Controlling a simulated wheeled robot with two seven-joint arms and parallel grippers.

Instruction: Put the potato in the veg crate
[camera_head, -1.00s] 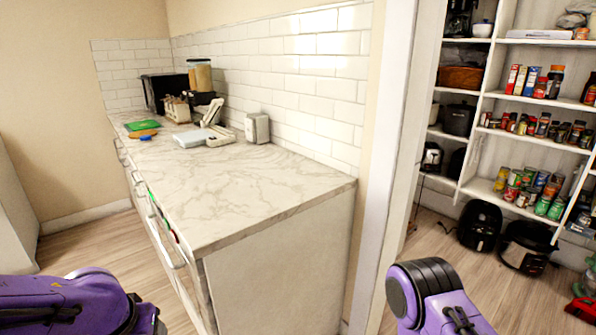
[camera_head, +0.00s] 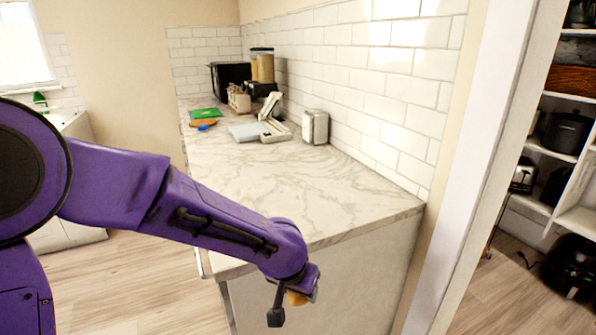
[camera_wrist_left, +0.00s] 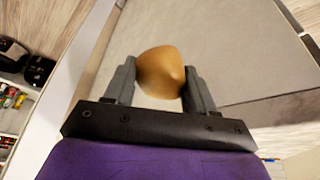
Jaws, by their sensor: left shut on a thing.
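A brown potato (camera_wrist_left: 160,73) sits between the two fingers of my left gripper (camera_wrist_left: 160,85) in the left wrist view, and the gripper is shut on it. In the head view my left gripper (camera_head: 290,305) hangs in front of the near end of the counter, below the countertop's edge. A small part of the potato (camera_head: 296,298) shows there, mostly hidden by the gripper. No veg crate can be made out in these views. My right gripper is not in view.
A marble-topped counter (camera_head: 290,195) runs away along the tiled wall, its near half bare. A grey dispenser (camera_head: 315,127), a pale scale-like item (camera_head: 246,132), a green board (camera_head: 204,113) and a black appliance (camera_head: 229,77) stand farther back. Shelving with a black pot (camera_head: 567,131) is at right.

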